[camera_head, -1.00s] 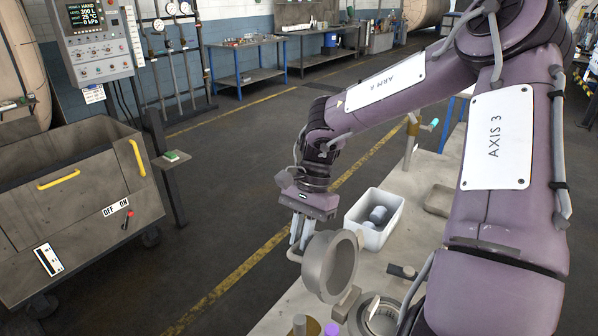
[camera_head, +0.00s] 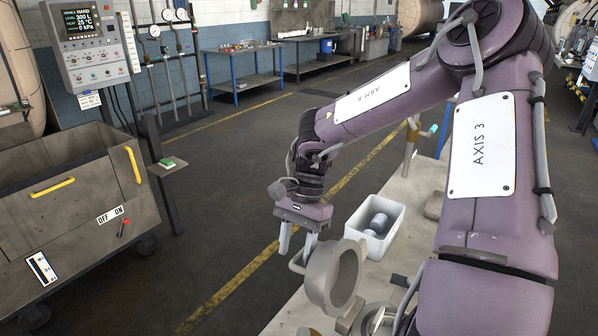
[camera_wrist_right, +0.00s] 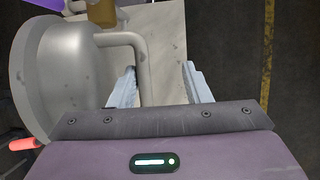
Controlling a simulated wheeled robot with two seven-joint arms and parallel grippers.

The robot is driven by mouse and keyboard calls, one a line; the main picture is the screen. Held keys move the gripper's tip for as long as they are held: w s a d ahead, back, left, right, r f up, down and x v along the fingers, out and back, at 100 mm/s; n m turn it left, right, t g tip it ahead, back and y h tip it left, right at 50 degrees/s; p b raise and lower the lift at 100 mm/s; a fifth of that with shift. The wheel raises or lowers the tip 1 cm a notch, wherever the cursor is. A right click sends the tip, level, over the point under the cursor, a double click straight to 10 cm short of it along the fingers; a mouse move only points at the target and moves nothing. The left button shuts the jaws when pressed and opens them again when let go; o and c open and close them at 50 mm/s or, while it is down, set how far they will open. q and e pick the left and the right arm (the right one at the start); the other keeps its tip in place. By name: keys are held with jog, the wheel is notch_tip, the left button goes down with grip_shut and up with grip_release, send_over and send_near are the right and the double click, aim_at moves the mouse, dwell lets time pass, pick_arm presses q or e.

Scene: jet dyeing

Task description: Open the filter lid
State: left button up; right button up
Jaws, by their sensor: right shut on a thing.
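The filter lid (camera_head: 340,276) is a round grey metal cover with a bent bar handle (camera_head: 297,264). It stands tilted up on edge beside the filter housing (camera_head: 375,322), whose round opening shows partly at the bottom of the head view. My right gripper (camera_head: 298,250) is at the handle, on the lid's left side. In the right wrist view, the handle (camera_wrist_right: 140,45) runs between the fingers of my right gripper (camera_wrist_right: 160,85), nearer the left finger; contact is hard to see. The lid (camera_wrist_right: 75,80) fills the left there. My left gripper is not in view.
A white bin (camera_head: 392,243) with grey cylindrical parts stands on the bench (camera_head: 410,185) behind the lid. A brown cart (camera_head: 60,215) with yellow handles is at the left. The floor between cart and bench is clear.

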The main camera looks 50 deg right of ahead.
jog(key=shift+w+d+r, duration=0.1)
jog(key=shift+w+r, duration=0.05)
jog(key=shift+w, duration=0.15)
jog(key=b+v, duration=0.1)
jog(key=v, duration=0.6)
jog(key=shift+s+r, duration=0.2)
jog(key=shift+s, duration=0.05)
jog(key=shift+d, duration=0.1)
dwell(0.5)
